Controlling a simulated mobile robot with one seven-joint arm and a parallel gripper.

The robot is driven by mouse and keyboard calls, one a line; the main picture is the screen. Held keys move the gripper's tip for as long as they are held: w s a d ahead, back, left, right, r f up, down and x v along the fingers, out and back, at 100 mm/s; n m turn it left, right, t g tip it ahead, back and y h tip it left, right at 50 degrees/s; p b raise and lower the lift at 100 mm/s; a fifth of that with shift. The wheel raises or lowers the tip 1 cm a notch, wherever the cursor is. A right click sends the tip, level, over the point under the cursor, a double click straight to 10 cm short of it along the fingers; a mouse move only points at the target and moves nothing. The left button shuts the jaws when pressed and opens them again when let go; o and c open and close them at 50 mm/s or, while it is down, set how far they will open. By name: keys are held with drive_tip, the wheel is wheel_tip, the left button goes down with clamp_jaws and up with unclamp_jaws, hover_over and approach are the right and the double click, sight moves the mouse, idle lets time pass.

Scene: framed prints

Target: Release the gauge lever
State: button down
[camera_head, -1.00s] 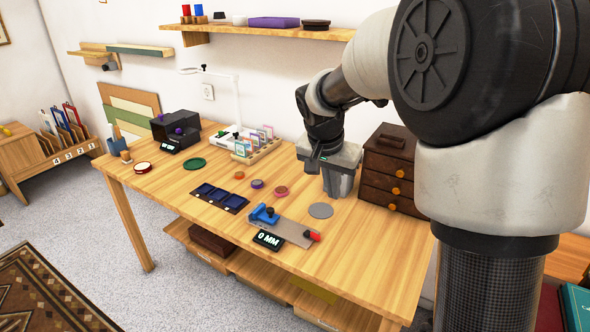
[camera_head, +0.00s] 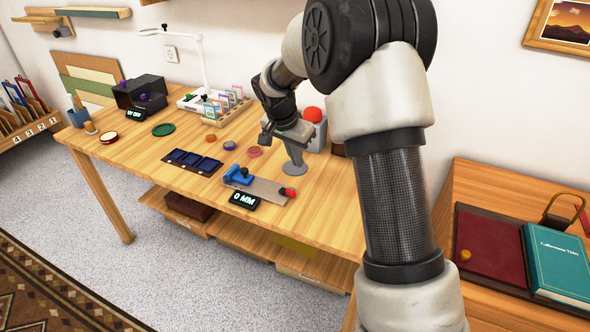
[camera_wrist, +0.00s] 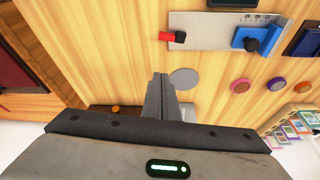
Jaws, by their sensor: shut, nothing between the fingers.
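The gauge (camera_head: 266,188) lies near the table's front edge, a grey plate with a blue jaw block (camera_head: 237,176) at its left and a red lever (camera_head: 289,192) at its right end. Its display (camera_head: 244,200) reads 0 MM. In the wrist view the plate (camera_wrist: 212,30), red lever (camera_wrist: 172,36) and blue block (camera_wrist: 256,38) are at the top. My gripper (camera_head: 296,163) is shut and empty, pointing down over the table behind the lever and apart from it. In the wrist view its closed fingers (camera_wrist: 160,82) are below the lever, beside a grey disc (camera_wrist: 184,78).
Coloured round pieces (camera_head: 254,151) and a dark blue tray (camera_head: 190,162) lie left of my gripper. A red dome (camera_head: 313,114) on a grey box stands behind it. A side cabinet with books (camera_head: 556,262) is at the right. Bare tabletop lies right of the lever.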

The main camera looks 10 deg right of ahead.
sight(288, 192)
drive_tip(key=b+x, duration=0.1)
drive_tip(key=x, duration=0.8)
drive_tip(key=shift+s+a+b, duration=0.45)
drive_tip(key=shift+s+a, duration=0.65)
drive_tip(key=shift+a, duration=0.1)
drive_tip(key=shift+s+a, duration=0.3)
